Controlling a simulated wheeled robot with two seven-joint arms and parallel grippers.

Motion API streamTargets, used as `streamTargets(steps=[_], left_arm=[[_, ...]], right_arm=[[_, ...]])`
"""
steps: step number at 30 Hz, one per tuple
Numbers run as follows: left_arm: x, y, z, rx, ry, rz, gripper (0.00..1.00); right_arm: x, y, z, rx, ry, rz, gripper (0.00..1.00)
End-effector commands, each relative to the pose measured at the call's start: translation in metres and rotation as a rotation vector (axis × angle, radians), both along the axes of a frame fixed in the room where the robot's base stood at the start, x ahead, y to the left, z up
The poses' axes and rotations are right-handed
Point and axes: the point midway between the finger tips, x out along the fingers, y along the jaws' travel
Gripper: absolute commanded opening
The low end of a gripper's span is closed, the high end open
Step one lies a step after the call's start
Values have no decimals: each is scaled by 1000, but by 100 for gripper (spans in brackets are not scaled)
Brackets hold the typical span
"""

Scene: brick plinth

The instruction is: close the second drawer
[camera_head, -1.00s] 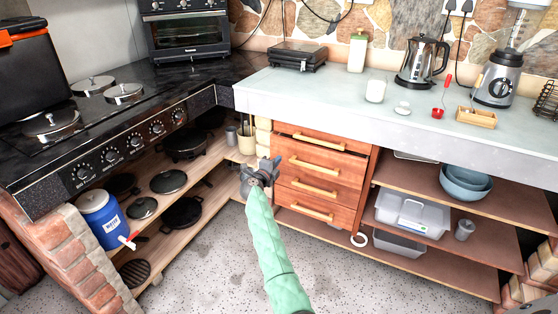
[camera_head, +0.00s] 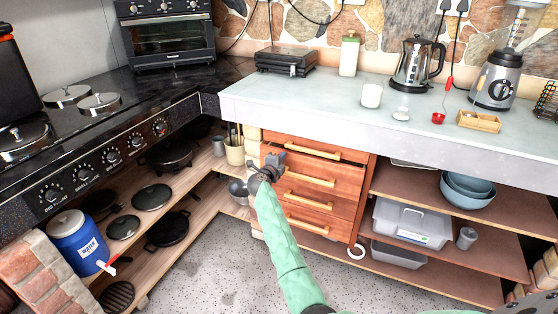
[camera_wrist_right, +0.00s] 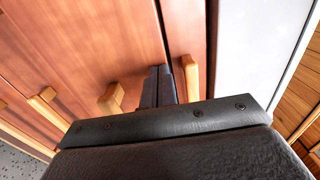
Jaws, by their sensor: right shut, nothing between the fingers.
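The reddish-brown wooden drawer unit has several stacked drawers with pale wooden bar handles. The second drawer (camera_head: 343,183) is below the top drawer (camera_head: 286,144) and seems to stand out a little, with a dark line along its upper edge. Its handle (camera_head: 310,175) also shows in the wrist view (camera_wrist_right: 112,98). My right gripper (camera_head: 268,170) is shut and empty at the left end of the second drawer's front. In the wrist view its dark fingers (camera_wrist_right: 165,85) lie between the top two handles, close to the wood; contact cannot be told. My left gripper is not in view.
The pale countertop (camera_head: 300,100) overhangs the drawers. A utensil pot (camera_head: 234,152) and a metal cup (camera_head: 238,190) stand left of the unit. Open shelves (camera_head: 410,190) with bowls and boxes are to the right. The speckled floor in front is clear.

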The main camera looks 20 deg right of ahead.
Motion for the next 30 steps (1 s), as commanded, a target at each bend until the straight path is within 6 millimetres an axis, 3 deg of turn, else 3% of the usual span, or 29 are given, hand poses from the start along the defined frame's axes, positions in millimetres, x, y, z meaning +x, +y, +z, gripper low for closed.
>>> streamTargets(steps=[8,19,30], left_arm=[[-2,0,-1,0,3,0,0],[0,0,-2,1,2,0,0],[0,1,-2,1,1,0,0]], right_arm=[[2,-1,0,-1,-1,0,0],[30,-34,0,-1,-1,1,0],[32,-39,5,-3,-5,1,0]])
